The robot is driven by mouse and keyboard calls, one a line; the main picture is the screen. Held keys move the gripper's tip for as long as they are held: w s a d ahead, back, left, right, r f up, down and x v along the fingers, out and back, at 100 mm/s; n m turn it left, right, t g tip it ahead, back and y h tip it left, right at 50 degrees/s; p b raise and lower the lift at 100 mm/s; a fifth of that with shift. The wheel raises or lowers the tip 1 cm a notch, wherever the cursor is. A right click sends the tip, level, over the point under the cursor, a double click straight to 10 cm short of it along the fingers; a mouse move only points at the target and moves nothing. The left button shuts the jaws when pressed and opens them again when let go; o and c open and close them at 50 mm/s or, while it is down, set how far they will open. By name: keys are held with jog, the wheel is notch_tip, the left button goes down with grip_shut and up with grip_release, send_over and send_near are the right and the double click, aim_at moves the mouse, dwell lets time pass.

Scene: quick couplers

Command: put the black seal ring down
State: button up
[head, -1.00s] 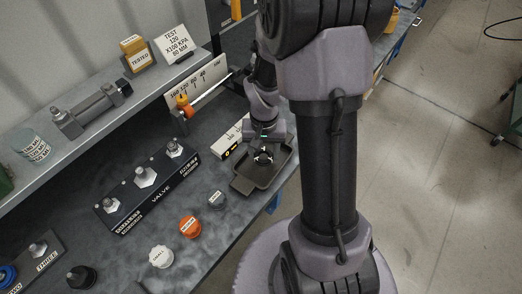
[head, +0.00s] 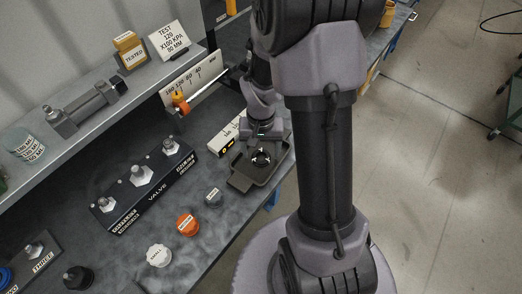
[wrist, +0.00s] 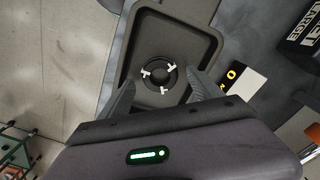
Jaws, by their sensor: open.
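The black seal ring (wrist: 157,72) lies flat in a dark shallow tray (wrist: 126,50), with small white marks on it in the wrist view. In the head view it shows at the tray (head: 244,184), just below my gripper (head: 262,145). My gripper (wrist: 168,84) is open in the wrist view, with one finger on each side of the near part of the ring. Gaps show between the fingers and the ring, so they do not appear to touch it. The exact height of the fingertips above the tray cannot be told.
A valve block (head: 146,187) with several fittings lies further left. Grey (head: 213,197), orange (head: 187,224) and white (head: 158,255) caps stand nearer the front. A shelf (head: 75,142) runs along the back.

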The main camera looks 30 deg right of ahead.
jog(key=s+a+r+t+p, duration=0.1)
jog(key=a+r+p, duration=0.15)
jog(key=r, duration=0.75)
jog(key=a+r+t+p, duration=0.1)
jog(key=a+r, duration=0.2)
jog(key=r, duration=0.7)
jog(key=s+a+r+n+t+y, duration=0.2)
jog(key=s+a+r+t, duration=0.1)
jog(key=s+a+r, duration=0.6)
jog(key=shift+s+t, duration=0.4)
jog(key=shift+s, duration=0.3)
